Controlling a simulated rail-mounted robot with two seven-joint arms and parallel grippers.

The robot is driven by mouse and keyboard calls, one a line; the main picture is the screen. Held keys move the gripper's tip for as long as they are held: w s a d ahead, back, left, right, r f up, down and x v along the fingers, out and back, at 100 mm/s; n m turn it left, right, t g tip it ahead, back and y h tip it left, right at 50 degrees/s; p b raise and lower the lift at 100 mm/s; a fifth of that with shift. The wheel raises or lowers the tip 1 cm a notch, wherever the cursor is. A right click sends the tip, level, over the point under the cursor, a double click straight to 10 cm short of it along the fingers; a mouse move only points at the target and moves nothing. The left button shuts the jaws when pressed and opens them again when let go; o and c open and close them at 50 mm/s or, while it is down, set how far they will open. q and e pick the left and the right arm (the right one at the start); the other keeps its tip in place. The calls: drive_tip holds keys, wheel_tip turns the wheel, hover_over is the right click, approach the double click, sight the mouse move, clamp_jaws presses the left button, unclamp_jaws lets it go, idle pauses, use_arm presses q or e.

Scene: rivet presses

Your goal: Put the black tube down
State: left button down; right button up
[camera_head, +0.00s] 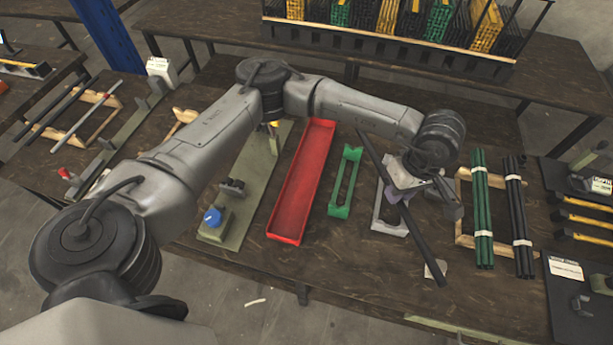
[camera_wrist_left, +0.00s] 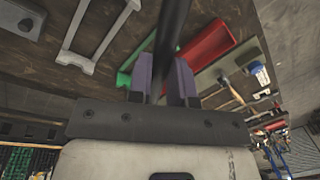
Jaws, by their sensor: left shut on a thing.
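The long black tube (camera_head: 425,245) is held tilted in my left gripper (camera_head: 399,197), running from the back left to the front right in the head view. The gripper is shut on it near its middle, and the tube appears to be above the table. In the left wrist view, the tube (camera_wrist_left: 175,28) passes between the purple fingers of the left gripper (camera_wrist_left: 164,78). Its lower end in the head view lies over or near a small pale piece (camera_head: 435,269) on the wooden table (camera_head: 340,250). My right gripper is not in view.
Right are bundled green tubes (camera_head: 482,210) and black tubes (camera_head: 518,215) on a wooden rack (camera_head: 462,240).

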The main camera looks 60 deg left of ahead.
use_arm(q)
drive_tip(key=a+f+n+t+h+b, duration=0.15)
drive_tip(key=a+f+n, duration=0.5)
drive_tip(key=n, duration=0.75)
drive_tip(key=n+y+b, duration=0.1)
drive_tip(key=n+b, duration=0.3)
drive_tip(key=n, duration=1.1)
hover_over(306, 175)
wheel_tip(306, 175, down, 12)
drive_tip(key=shift+f, duration=0.25)
drive_tip(key=shift+f+b, duration=0.55)
drive_tip(key=shift+f, duration=1.5)
drive_tip(key=shift+f, duration=0.1)
drive_tip(key=c, duration=1)
unclamp_jaws()
drive_tip(key=shift+c, duration=0.2)
